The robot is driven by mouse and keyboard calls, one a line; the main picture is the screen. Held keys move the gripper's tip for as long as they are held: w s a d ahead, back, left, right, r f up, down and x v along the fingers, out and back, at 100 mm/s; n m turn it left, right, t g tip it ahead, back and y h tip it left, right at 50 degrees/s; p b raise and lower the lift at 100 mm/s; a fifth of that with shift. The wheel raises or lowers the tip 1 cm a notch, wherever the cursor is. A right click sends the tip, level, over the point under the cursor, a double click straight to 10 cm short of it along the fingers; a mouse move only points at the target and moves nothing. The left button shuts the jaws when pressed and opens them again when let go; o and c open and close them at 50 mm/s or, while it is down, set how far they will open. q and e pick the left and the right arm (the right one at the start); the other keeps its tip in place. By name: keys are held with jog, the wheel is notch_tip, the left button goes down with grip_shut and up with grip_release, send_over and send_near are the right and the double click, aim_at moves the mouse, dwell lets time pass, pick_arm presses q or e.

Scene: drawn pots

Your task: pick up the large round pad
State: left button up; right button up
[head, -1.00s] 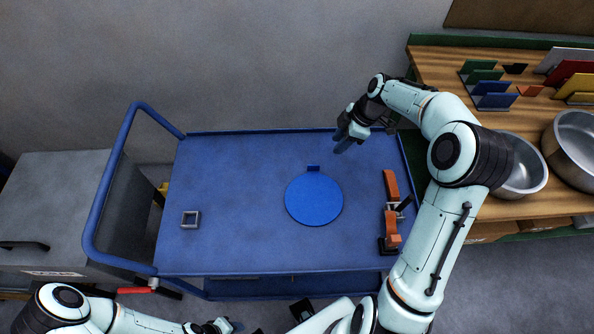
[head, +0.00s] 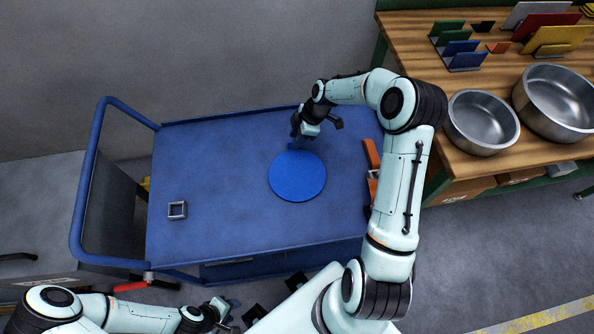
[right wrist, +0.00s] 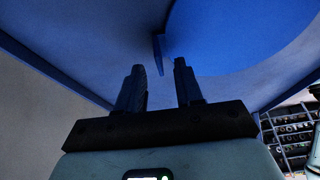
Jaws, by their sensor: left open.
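The large round pad (head: 297,178) is a flat blue disc lying on the blue cart top. A small upright blue tab stands at its far edge; the right wrist view shows the pad (right wrist: 240,40) and the tab (right wrist: 159,54) close up. My right gripper (head: 296,136) is over the far side of the cart, beside the tab. In the right wrist view its two fingers (right wrist: 158,68) are apart, with the tab just ahead of the gap between them. Whether they touch it I cannot tell. My left gripper (head: 232,308) is open and empty, low in front of the cart.
The blue cart (head: 215,235) has a raised rim and a tube handle at left. A small square grey frame (head: 177,210) sits on its left part. An orange fixture (head: 371,155) at right is partly behind my right arm. A wooden bench (head: 415,65) holds two metal pots (head: 482,122).

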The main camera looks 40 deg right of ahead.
jog(key=shift+w+a+f, duration=0.15)
jog(key=shift+w+f, duration=0.05)
jog(key=shift+f, duration=0.5)
grip_shut()
jog(key=shift+r, duration=0.1)
